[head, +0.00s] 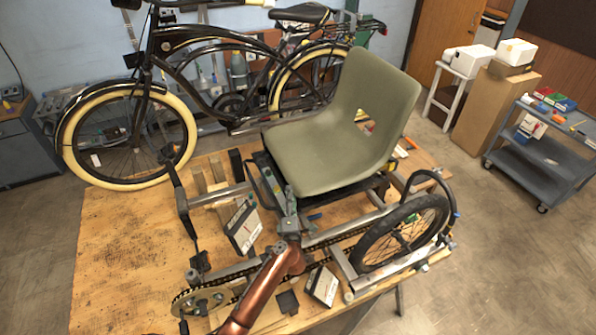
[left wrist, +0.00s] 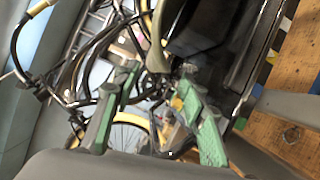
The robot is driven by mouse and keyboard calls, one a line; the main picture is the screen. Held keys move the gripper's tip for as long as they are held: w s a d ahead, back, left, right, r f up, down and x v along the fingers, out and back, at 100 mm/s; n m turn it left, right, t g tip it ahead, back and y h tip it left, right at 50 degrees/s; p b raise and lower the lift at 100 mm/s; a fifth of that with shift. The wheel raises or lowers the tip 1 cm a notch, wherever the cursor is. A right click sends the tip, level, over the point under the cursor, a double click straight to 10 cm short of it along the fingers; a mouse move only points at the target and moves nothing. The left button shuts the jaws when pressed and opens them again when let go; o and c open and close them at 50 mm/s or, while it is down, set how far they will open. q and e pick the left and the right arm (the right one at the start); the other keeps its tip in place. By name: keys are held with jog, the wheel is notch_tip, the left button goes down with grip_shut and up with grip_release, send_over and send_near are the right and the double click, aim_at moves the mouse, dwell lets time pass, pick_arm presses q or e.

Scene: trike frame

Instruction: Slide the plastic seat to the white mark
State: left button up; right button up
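The olive-green plastic seat (head: 335,135) stands upright on a dark support on the trike frame, its front edge towards the lower left. My left gripper (head: 289,198) is just below the seat's front edge in the head view. In the left wrist view my left gripper's green-padded fingers (left wrist: 158,108) are apart, with nothing held between them. An olive edge (left wrist: 158,48), probably the seat, shows above the fingers. I cannot make out a white mark on the seat's track; the seat and my gripper hide part of it. My right gripper is not in view.
The frame stands on a wooden table (head: 115,245), bare at the left. A spoked wheel (head: 400,235) is right of the seat; white-faced boxes (head: 243,228) lie in the frame. A black bicycle (head: 215,85) stands behind. A grey cart (head: 545,155) is far right.

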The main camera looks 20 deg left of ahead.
aim_at(291, 182)
pick_arm(q)
jog(key=x, duration=0.3)
jog(key=shift+w+a+r, duration=0.15)
jog(key=shift+w+r, duration=0.15)
jog(key=shift+w, duration=0.05)
jog(key=x, duration=0.3)
jog(key=shift+w+f, duration=0.15)
jog(key=shift+w, duration=0.15)
jog(key=shift+w+a, duration=0.2)
jog(key=shift+a, duration=0.05)
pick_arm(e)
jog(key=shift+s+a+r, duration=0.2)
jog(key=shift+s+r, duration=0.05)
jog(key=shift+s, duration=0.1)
pick_arm(q)
jog(key=shift+c, duration=0.2)
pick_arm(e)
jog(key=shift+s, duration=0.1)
pick_arm(q)
jog(key=c, duration=0.5)
grip_shut()
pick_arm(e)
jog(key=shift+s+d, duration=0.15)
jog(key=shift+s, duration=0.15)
